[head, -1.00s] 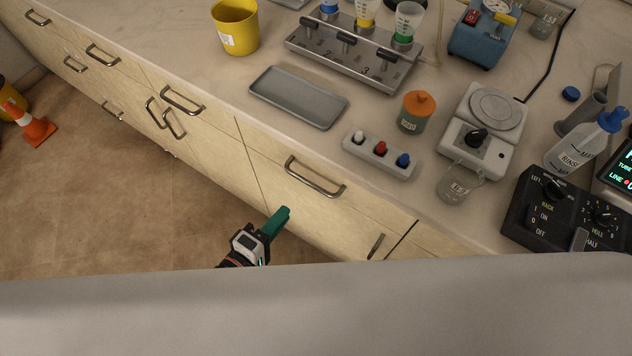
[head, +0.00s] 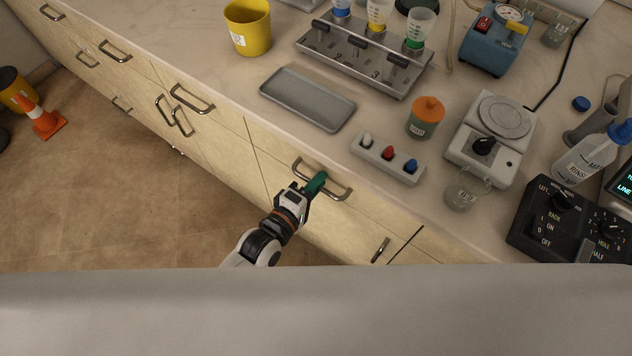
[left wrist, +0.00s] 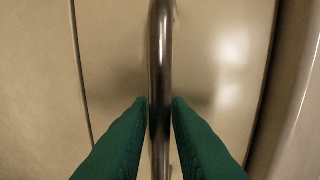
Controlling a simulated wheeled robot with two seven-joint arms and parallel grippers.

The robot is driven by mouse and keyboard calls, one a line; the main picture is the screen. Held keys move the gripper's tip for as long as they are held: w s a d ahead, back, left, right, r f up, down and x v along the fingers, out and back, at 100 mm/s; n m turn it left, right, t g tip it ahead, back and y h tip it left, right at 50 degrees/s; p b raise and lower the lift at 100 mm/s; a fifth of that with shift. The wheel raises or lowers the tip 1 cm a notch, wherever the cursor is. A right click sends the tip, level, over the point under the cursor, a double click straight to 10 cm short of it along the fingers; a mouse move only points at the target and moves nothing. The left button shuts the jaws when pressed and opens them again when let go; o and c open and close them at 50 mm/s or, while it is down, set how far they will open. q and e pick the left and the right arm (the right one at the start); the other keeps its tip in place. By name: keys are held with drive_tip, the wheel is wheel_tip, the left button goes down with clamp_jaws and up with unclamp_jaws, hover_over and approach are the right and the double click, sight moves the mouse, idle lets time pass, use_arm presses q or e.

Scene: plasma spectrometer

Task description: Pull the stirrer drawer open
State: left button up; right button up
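The drawer with a metal bar handle (head: 338,192) is in the bench front, below the edge of the worktop, and its front looks flush with the bench. My left gripper (head: 318,181) is at the middle of this handle in the head view. In the left wrist view the handle bar (left wrist: 160,60) runs upright between the two green fingertips (left wrist: 159,103) of my left gripper. The fingers stand one on each side of the bar with a narrow gap, so they look open around it. The right gripper is not in view. No label on the drawer is visible.
Other drawer handles (head: 192,99) stick out along the bench front. An orange cone (head: 42,118) stands on the floor at far left.

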use_arm(q)
drive_tip(key=shift+c, duration=0.4)
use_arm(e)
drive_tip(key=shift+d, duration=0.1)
use_arm(q)
clamp_jaws()
drive_tip(key=shift+s, duration=0.1)
